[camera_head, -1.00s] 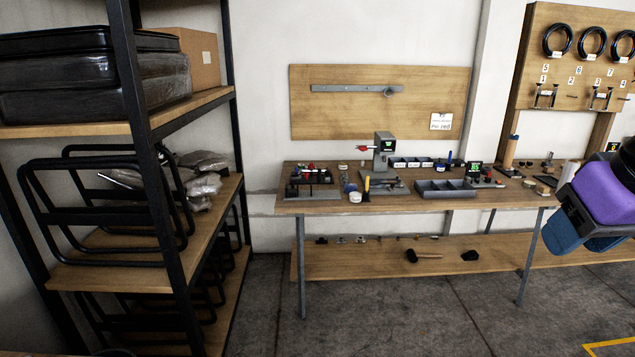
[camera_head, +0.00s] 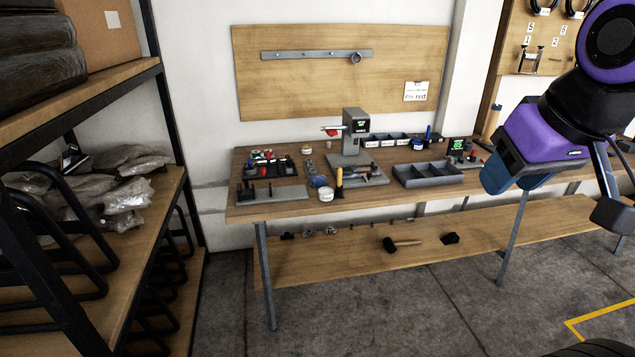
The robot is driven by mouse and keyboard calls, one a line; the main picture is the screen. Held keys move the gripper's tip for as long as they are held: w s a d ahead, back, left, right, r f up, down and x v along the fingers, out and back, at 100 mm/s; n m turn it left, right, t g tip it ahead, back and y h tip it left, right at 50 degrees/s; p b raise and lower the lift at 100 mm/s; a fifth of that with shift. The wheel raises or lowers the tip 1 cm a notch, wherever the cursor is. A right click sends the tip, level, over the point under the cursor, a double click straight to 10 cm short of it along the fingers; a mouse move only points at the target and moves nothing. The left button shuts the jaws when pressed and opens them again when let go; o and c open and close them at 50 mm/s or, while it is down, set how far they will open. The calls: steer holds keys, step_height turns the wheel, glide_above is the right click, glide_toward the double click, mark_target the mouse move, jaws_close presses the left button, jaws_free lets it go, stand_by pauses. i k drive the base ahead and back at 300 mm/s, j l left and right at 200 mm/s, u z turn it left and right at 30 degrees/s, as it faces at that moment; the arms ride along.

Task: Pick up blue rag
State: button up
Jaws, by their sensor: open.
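A small blue item (camera_head: 318,181) lies on the workbench beside a white jar; it may be the blue rag, but it is too small to tell. My purple and black arm reaches in from the upper right, in front of the bench's right part. A dark block on a grey rod at the right edge appears to be part of my gripper (camera_head: 612,213), partly cut off by the picture edge. It is open and well apart from the blue item, to its right. No held object shows.
The workbench (camera_head: 240,209) carries a grey divided tray (camera_head: 428,174), a grey device (camera_head: 355,135) and small tools. Its lower shelf holds a mallet (camera_head: 402,243). A metal-framed rack (camera_head: 160,90) stands close at left. The floor (camera_head: 400,320) before the bench is clear.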

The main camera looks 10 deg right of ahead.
mark_target(319, 181)
steer(key=i+u, duration=0.25)
steer(key=i, duration=0.25)
steer(key=i+l+u, duration=0.3)
steer(key=i, duration=0.15)
steer(key=i+l+u, duration=0.25)
steer(key=i, duration=0.2)
steer(key=i+l+u, duration=0.25)
steer(key=i, duration=0.2)
